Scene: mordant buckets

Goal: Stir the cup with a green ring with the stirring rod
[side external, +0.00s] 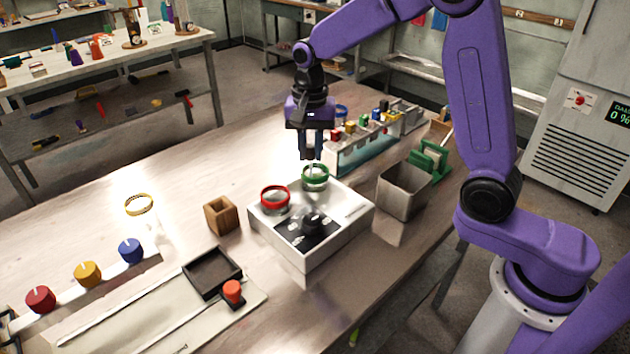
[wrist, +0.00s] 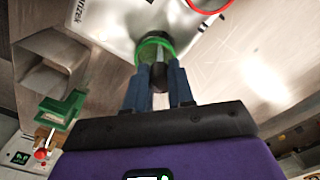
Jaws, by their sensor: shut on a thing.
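The cup with a green ring (side external: 316,177) stands at the back corner of a white box-shaped unit (side external: 338,237). Its green rim also shows in the wrist view (wrist: 154,42), just beyond my fingertips. My gripper (side external: 311,157) points down right above this cup. It is shut on the stirring rod, whose dark grip (wrist: 159,76) shows between the blue fingers in the wrist view. The rod runs down toward the green ring and seems to enter it. Its lower tip is hidden, so I cannot tell how deep it is.
A cup with a red ring (side external: 275,197) stands beside the green one on the unit. A grey metal bin (side external: 404,192) and a rack of coloured bottles (side external: 365,152) are close on the right.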

